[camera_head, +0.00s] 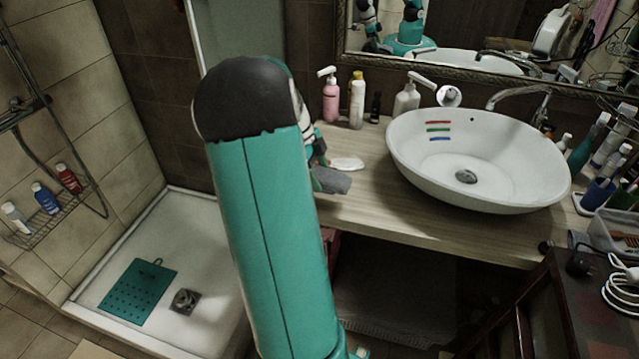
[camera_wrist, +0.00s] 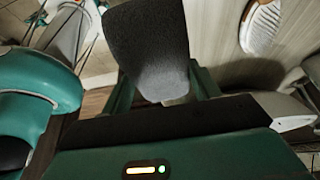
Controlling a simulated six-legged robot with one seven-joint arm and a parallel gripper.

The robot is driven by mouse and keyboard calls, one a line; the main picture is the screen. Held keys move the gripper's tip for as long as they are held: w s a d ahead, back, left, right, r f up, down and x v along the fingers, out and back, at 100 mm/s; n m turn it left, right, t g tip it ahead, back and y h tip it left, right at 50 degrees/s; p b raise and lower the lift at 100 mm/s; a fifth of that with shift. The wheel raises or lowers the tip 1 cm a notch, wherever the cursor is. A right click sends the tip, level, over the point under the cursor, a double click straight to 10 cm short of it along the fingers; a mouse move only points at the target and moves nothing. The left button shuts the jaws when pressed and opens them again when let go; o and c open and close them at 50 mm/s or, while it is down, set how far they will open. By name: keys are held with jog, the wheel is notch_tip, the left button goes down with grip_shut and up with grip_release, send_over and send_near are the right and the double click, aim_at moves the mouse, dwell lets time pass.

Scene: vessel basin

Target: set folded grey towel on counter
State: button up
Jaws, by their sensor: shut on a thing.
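The folded grey towel (camera_head: 333,181) shows in the head view at the counter's left end, just right of my arm. In the wrist view the towel (camera_wrist: 150,48) is a dark grey, textured slab between the green fingers. My gripper (camera_wrist: 165,92) is shut on it. In the head view my gripper is mostly hidden behind my arm. The wooden counter (camera_head: 372,208) lies beneath or right beside the towel; I cannot tell whether they touch.
A white oval item (camera_head: 346,163) lies on the counter close behind the towel. A pink bottle (camera_head: 331,98), a white bottle with yellow cap (camera_head: 357,100) and a soap dispenser (camera_head: 406,98) stand at the back. The basin (camera_head: 478,160) fills the right side. The shower tray (camera_head: 205,250) lies left.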

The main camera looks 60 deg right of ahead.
aim_at(320, 175)
jog(key=d+f, duration=0.1)
jog(key=w+d+f, duration=0.1)
jog(key=f, duration=0.1)
jog(key=shift+d+f, duration=0.1)
jog(key=shift+d, duration=0.15)
jog(key=shift+f, duration=1.45)
jog(key=shift+f, duration=0.2)
jog(key=o, duration=1.1)
jog(key=shift+c, duration=0.2)
jog(key=shift+r, duration=0.1)
